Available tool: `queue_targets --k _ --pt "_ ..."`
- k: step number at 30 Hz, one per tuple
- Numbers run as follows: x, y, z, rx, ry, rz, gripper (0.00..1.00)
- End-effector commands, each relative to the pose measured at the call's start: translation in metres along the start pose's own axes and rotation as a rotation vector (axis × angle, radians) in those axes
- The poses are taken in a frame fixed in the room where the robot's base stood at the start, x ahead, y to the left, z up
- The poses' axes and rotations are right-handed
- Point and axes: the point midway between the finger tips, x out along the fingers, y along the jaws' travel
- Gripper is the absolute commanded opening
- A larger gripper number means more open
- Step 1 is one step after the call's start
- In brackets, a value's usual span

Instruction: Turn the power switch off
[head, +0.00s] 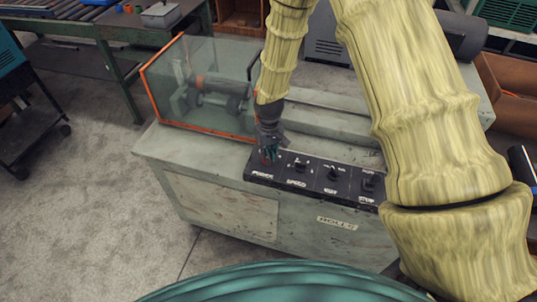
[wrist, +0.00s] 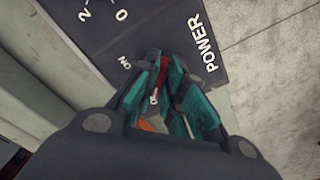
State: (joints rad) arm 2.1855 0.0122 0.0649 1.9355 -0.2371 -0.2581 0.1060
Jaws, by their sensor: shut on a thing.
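The power switch (wrist: 175,73) shows in the wrist view as a red part between my gripper's teal fingers. The word POWER is printed beside it on the right, and ON on the left. My gripper (wrist: 178,80) points down at it with the fingers closed around the red part. In the head view my gripper (head: 269,154) is at the left end of the black control panel (head: 318,194), above the POWER label, and mostly hides the switch. The fingers also hide which way the switch is set.
Several black knobs stand along the panel to the right, the nearest being the speed knob (head: 300,166). A glass guard with an orange frame (head: 200,131) stands behind on the grey machine (head: 225,205). Open floor (head: 85,200) lies to the left.

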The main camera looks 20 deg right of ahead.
Motion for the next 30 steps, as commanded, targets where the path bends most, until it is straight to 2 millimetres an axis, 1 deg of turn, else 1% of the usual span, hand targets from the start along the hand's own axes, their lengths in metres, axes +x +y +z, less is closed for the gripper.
queue_targets --k 7,20,21,23,24,30 --pt "0.0000 0.0009 0.0003 -0.050 -0.001 0.001 0.00" --pt "-0.0001 0.0011 0.0003 -0.056 -0.001 0.001 0.00" --pt "-0.0001 0.0010 0.0003 -0.056 -0.001 0.001 0.18" --pt "-0.0001 0.0009 0.0002 -0.056 -0.001 0.001 0.29" --pt "-0.0001 0.0008 0.0002 -0.056 0.000 0.000 0.32" --pt "-0.0001 0.0004 -0.0001 -0.056 0.000 0.000 0.32"
